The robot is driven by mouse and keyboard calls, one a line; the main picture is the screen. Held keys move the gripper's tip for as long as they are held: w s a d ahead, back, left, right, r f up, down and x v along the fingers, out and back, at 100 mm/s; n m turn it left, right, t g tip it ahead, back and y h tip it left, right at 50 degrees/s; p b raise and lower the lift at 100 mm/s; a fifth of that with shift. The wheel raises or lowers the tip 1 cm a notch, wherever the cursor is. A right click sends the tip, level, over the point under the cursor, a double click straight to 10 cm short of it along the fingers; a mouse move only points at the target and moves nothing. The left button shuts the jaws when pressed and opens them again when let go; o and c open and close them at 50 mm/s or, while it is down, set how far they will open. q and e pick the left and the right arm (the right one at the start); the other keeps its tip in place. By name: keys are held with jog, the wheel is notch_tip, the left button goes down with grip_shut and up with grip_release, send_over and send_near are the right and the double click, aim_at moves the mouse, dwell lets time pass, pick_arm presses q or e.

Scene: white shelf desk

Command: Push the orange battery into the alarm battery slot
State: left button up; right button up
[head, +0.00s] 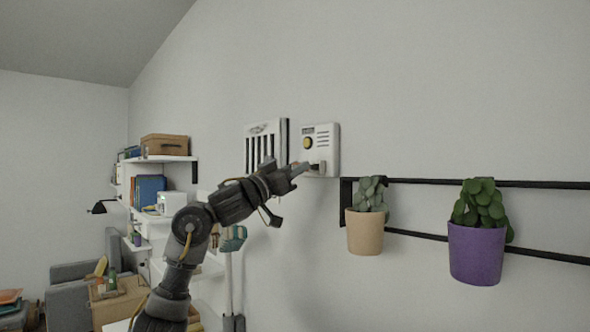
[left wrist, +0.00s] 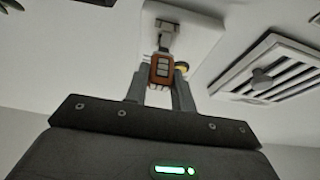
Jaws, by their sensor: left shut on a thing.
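The alarm (head: 327,139) is a white wall box with a round yellow button and slits. It also shows in the left wrist view (left wrist: 196,35). Its grey battery slot (left wrist: 165,27) shows at the box's end in the left wrist view. My left gripper (head: 299,168) is at the alarm's lower part, shut on the orange battery (left wrist: 163,72). The battery sits between the fingertips, its far end toward the slot; I cannot tell whether it has entered. In the head view the battery is mostly hidden by the fingers. My right gripper is not in view.
A white slatted vent (head: 266,130) is on the wall left of the alarm. A black rail (head: 420,181) on the right carries a beige plant pot (head: 365,232) and a purple plant pot (head: 476,254). White shelves (head: 176,158) stand further left.

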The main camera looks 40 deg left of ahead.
pick_arm(q)
jog(key=shift+w, duration=0.15)
dwell(0.7)
jog(key=shift+w+d+p, duration=0.1)
jog(key=shift+w+p, duration=0.6)
jog(key=shift+w, duration=0.6)
jog(key=o, duration=1)
jog(key=shift+o, duration=0.2)
jog(key=shift+s+f+b, duration=0.3)
jog(key=shift+s+b, duration=0.05)
jog(key=shift+b, duration=0.1)
jog(key=b+v, duration=0.5)
jog(key=v, duration=0.5)
jog(key=shift+r, duration=0.2)
